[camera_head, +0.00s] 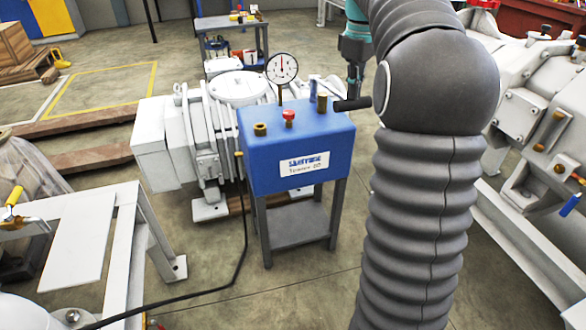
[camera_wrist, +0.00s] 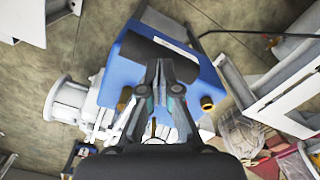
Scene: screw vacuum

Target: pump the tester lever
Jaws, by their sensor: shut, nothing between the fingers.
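The tester (camera_head: 296,145) is a blue box on a grey stand, with a dial gauge (camera_head: 282,69), a red knob (camera_head: 289,116) and brass fittings on top. Its lever has a black grip (camera_head: 352,104) that sticks out past the box's right end. My gripper (camera_head: 354,92) points down just above or beside this grip, partly behind my own arm. In the wrist view my gripper (camera_wrist: 167,68) has its fingers together, close to the black grip (camera_wrist: 146,49) above the blue box (camera_wrist: 117,73). I cannot tell whether they touch. The fingers cover part of the box top.
A white pump machine (camera_head: 205,135) stands behind and left of the tester. A white frame table (camera_head: 100,225) is at left, and a black hose (camera_head: 235,265) runs along the floor. More machinery (camera_head: 540,110) stands at right. Floor in front of the stand is open.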

